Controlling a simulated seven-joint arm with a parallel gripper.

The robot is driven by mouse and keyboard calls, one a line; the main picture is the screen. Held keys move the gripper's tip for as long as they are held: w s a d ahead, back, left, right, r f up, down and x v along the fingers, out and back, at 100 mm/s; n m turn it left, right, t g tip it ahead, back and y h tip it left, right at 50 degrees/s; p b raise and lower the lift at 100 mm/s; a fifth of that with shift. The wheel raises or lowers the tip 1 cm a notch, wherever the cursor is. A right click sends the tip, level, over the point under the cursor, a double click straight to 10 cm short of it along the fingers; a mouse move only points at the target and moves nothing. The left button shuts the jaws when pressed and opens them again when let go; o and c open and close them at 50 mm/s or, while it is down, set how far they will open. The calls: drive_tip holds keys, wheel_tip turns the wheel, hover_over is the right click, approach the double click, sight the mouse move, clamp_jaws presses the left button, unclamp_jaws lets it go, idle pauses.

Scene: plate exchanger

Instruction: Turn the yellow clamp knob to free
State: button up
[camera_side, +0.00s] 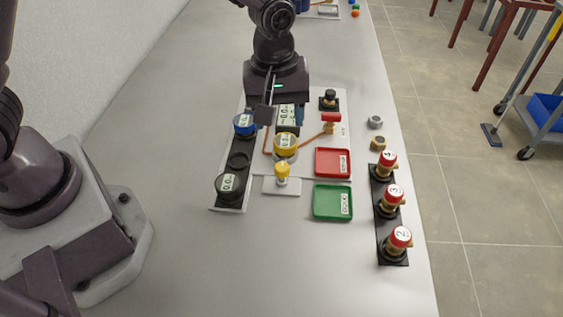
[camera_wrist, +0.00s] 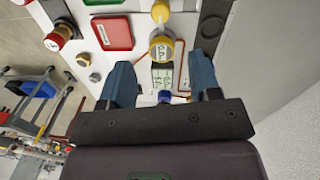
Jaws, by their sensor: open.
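A small yellow knob (camera_side: 282,169) stands upright on a white base plate at the front of the panel in the side view. It also shows at the top of the wrist view (camera_wrist: 160,12). Just behind it is a yellow-ringed round gauge (camera_side: 285,142), also in the wrist view (camera_wrist: 161,48). I cannot tell from any marking which yellow part is the clamp knob, or its turn position. My gripper (camera_wrist: 160,64) is open and empty, with its fingers either side of the display and gauge area. In the side view my gripper (camera_side: 268,108) is behind the yellow parts, touching neither visibly.
A blue gauge (camera_side: 244,124) and a black gauge (camera_side: 230,186) stand at the panel's left. A red tray (camera_side: 333,175) and a green tray (camera_side: 332,215) lie to the right. Several red-capped fittings (camera_side: 388,198) stand on a black strip near the table's right edge.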

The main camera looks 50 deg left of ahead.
sight(282, 166)
drive_tip(key=f, duration=1.2)
drive_tip(key=shift+w+d+f, duration=0.2)
drive_tip(key=shift+f, duration=0.15)
drive_tip(key=c, duration=0.9)
